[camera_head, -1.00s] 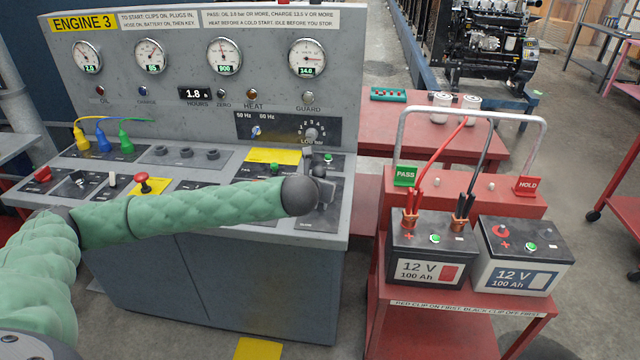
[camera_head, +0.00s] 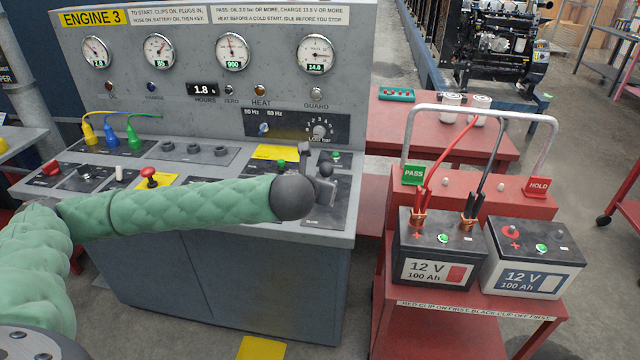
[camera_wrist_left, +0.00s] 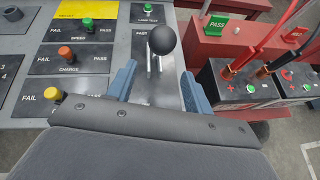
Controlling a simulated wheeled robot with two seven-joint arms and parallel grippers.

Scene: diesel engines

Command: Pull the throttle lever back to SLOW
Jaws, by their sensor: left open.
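The throttle lever (camera_head: 326,170) has a black ball knob on a pale metal stem. It stands at the right end of the console's sloped desk. In the left wrist view the knob (camera_wrist_left: 163,40) is just beyond my fingertips, near the end of its plate marked FAST. My left gripper (camera_wrist_left: 158,85) is open, with one blue-grey finger on each side of the lever's line. I see no finger touching the knob. In the head view my dark wrist hides part of the lever plate and most of the gripper. My right gripper is not in view.
A red cart (camera_head: 470,332) with two batteries stands close right of the console. Gauges (camera_head: 233,52) line the upright panel.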

